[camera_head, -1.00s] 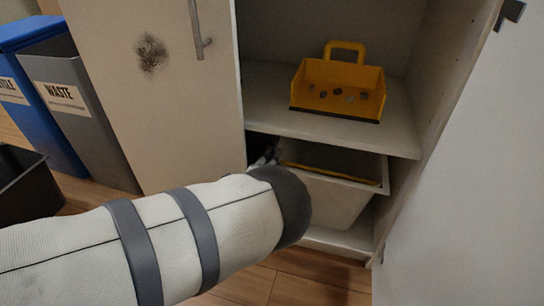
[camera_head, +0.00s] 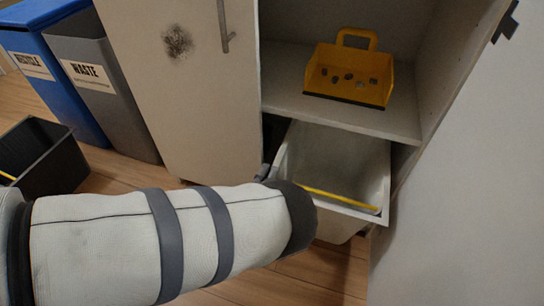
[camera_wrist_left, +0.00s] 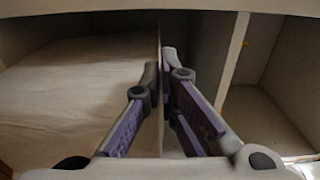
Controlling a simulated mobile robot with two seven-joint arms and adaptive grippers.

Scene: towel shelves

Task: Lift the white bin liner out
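The white bin liner (camera_head: 375,209) sits in the lower cabinet opening and sticks out at the front, under the shelf. Its pale inside shows, and a yellow strip (camera_head: 340,199) runs across near its front rim. My left arm comes in from the left, and its gripper is mostly hidden behind my wrist at the liner's left side in the head view. In the left wrist view, my left gripper (camera_wrist_left: 160,72) has its fingers close together on both sides of a thin upright wall, which appears to be the liner's side. My right gripper is not in view.
A yellow dustpan-like tray (camera_head: 350,82) with small bits stands on the shelf (camera_head: 300,108) above. The open cabinet door (camera_head: 180,100) is on the left. A blue recycle bin (camera_head: 50,75), a grey waste bin (camera_head: 100,85) and a black box (camera_head: 45,160) stand farther left on the floor.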

